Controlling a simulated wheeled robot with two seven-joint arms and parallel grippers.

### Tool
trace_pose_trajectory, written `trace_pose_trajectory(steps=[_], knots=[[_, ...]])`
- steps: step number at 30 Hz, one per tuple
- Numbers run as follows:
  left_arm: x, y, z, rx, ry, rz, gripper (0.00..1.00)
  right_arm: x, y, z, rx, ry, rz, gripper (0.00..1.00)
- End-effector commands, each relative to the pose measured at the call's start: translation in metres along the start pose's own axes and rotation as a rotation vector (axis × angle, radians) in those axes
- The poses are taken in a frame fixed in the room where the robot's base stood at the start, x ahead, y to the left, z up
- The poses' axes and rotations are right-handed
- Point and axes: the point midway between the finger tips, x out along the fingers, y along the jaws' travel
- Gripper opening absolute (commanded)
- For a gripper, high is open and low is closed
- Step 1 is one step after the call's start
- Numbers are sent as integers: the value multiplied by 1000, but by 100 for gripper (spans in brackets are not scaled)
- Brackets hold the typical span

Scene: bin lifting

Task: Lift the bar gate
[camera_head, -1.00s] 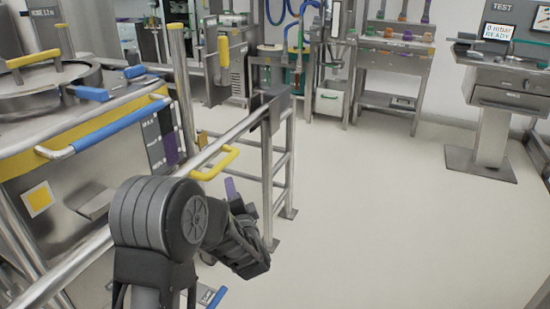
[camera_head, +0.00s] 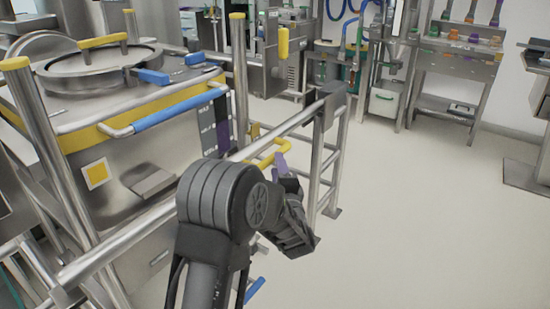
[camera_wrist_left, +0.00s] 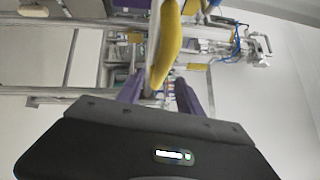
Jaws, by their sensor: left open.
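The bar gate (camera_head: 293,124) is a steel tube slanting across the head view, lying lowered against a post with a dark bracket at its far end. A yellow handle (camera_head: 284,146) sticks out from its side. My left gripper (camera_head: 280,164) has purple fingers and is open close beside this handle; my forearm hides part of the bar. In the left wrist view the yellow handle (camera_wrist_left: 167,45) reaches down toward the gap between the open left fingers (camera_wrist_left: 159,93). I cannot tell whether they touch it. My right gripper is in neither view.
A steel vessel (camera_head: 135,165) with blue and yellow handles stands behind the bar at left. A ladder-like steel frame (camera_head: 326,160) stands at the bar's far end. Carts and a tool rack (camera_head: 455,75) line the back. The floor (camera_head: 430,230) at right is clear.

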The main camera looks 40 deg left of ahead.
Motion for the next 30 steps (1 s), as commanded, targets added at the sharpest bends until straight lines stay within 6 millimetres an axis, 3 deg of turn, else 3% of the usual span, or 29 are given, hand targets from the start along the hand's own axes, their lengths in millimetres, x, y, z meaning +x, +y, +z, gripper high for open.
trace_pose_trajectory(steps=[9, 20, 30], knots=[[45, 1, 0, -1, -1, 0, 43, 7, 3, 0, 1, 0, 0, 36], [52, 0, 0, -1, 1, 1, 43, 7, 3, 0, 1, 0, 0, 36], [51, 0, 0, -1, 0, 1, 15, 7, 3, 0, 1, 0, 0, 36]])
